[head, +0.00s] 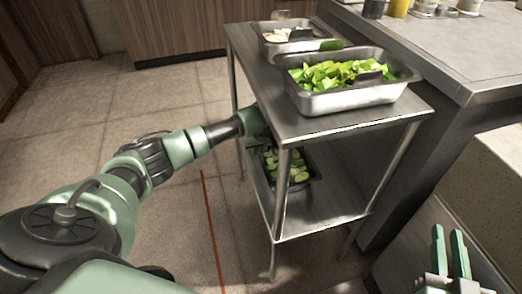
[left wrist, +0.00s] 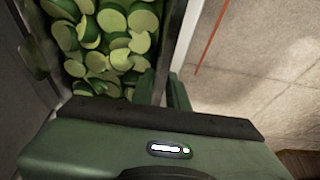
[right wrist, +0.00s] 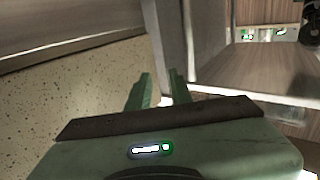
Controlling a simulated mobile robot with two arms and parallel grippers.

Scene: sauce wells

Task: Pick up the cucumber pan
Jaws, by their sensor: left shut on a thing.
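The cucumber pan (head: 313,170), a metal pan of sliced cucumber, is on the lower shelf of the steel cart. Its rear part is hidden by the upper shelf. In the left wrist view the pan's rim (left wrist: 181,45) passes between my left gripper's fingers (left wrist: 162,90), which are shut on it, one inside and one outside. In the head view my left arm reaches in under the top shelf from the left, and its fingertips are hidden. My right gripper (head: 450,250) is open and empty at the lower right; its fingers (right wrist: 160,88) also show in the right wrist view.
The cart's top shelf (head: 300,128) holds a pan of green leaves (head: 350,97) and a smaller pan (head: 272,47) behind it. Cart legs stand close to my left arm. A counter (head: 455,70) is on the right. The tiled floor at left is clear.

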